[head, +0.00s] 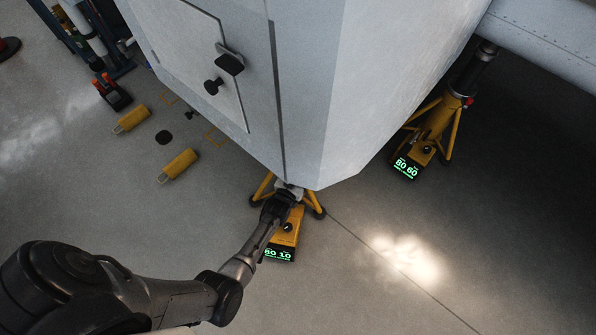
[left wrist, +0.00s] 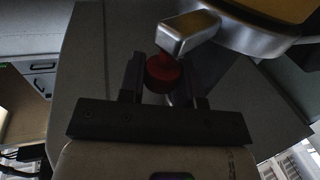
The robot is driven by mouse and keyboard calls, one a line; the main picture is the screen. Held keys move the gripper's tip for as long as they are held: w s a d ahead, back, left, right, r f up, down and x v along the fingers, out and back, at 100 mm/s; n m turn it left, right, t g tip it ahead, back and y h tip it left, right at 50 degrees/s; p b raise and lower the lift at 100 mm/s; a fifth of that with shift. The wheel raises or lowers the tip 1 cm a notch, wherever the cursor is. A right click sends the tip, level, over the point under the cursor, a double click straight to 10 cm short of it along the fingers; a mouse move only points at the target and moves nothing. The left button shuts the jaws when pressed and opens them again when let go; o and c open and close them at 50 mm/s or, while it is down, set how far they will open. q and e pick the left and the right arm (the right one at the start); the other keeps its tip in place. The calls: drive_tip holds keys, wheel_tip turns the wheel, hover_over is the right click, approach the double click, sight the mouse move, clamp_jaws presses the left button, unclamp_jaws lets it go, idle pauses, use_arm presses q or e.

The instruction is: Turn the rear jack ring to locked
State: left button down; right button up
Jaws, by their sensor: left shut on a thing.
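A yellow tripod jack (head: 286,232) stands under the near corner of the pale fuselage, with a green display reading 80 10. A second yellow jack (head: 428,135) stands farther right, its display reading 80 60. My left gripper (head: 281,203) is at the top of the nearer jack and covers most of its upper part. In the left wrist view, my left gripper's dark fingers (left wrist: 161,76) are shut on a red knob (left wrist: 162,68), beside a grey metal bar (left wrist: 188,34). The ring's markings cannot be made out. My right gripper is in neither view.
The fuselage (head: 300,90) with its hatch handle (head: 229,61) hangs close above the jack. Yellow chocks (head: 178,164) lie on the floor at left, with a red-and-black item (head: 112,92) behind them. The floor right of the nearer jack is clear.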

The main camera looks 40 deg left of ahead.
use_arm(q)
drive_tip(key=shift+f, duration=0.15)
drive_tip(key=c, duration=1.2)
unclamp_jaws()
drive_tip(key=o, duration=0.4)
drive_tip(key=shift+w+d, duration=0.1)
drive_tip(key=shift+w, duration=0.05)
drive_tip(key=shift+c, duration=0.2)
drive_tip(key=shift+s+r+p, duration=0.2)
drive_tip(key=shift+s+p, duration=0.15)
drive_tip(key=shift+s, duration=0.2)
drive_tip(key=p+v, duration=0.4)
drive_tip(key=v, duration=0.9)
drive_tip(key=shift+p, duration=0.4)
